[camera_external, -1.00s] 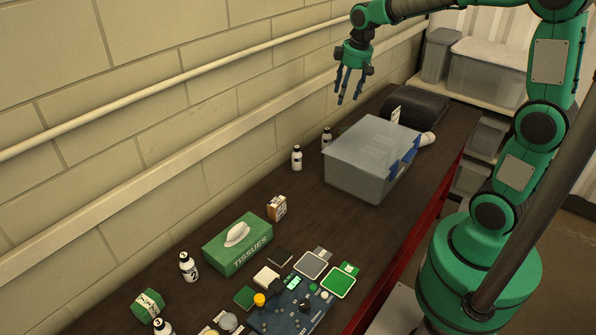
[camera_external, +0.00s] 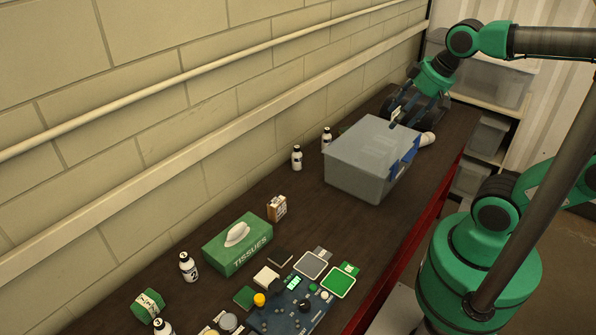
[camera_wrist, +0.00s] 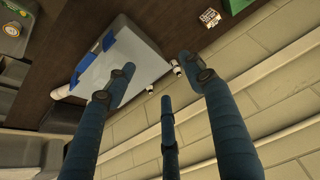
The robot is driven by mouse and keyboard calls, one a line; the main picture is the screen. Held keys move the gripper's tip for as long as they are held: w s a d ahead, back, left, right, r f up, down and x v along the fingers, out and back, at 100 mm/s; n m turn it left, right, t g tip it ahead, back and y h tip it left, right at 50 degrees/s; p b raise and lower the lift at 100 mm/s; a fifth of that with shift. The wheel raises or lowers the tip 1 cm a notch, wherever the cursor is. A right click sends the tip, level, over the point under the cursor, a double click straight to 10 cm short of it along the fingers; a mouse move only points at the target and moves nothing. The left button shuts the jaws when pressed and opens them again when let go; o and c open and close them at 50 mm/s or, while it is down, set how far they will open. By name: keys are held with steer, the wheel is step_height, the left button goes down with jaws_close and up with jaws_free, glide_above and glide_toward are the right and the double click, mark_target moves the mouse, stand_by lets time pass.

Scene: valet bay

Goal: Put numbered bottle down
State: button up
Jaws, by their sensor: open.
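The front-left one carries a dark mark like a number, too small to read surely. My gripper (camera_external: 410,108) hangs above the far end of the bench, behind the grey lidded box (camera_external: 365,160). Its three blue fingers are spread and empty in the wrist view, where two bottles (camera_wrist: 175,67) show beyond the fingertips.
The translucent box with blue latches takes up the bench's middle. A green tissue box (camera_external: 238,246), a small carton (camera_external: 277,208) and a circuit board (camera_external: 292,307) lie nearer.

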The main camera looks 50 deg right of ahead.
steer(key=s, duration=0.1)
steer(key=s+f, duration=0.1)
steer(key=s+a, duration=0.1)
steer(key=s, duration=0.1)
steer(key=shift+f, duration=0.2)
steer(key=shift+f, duration=0.1)
step_height(320, 180, down, 3)
steer(key=b, duration=0.3)
steer(key=shift+o, duration=0.5)
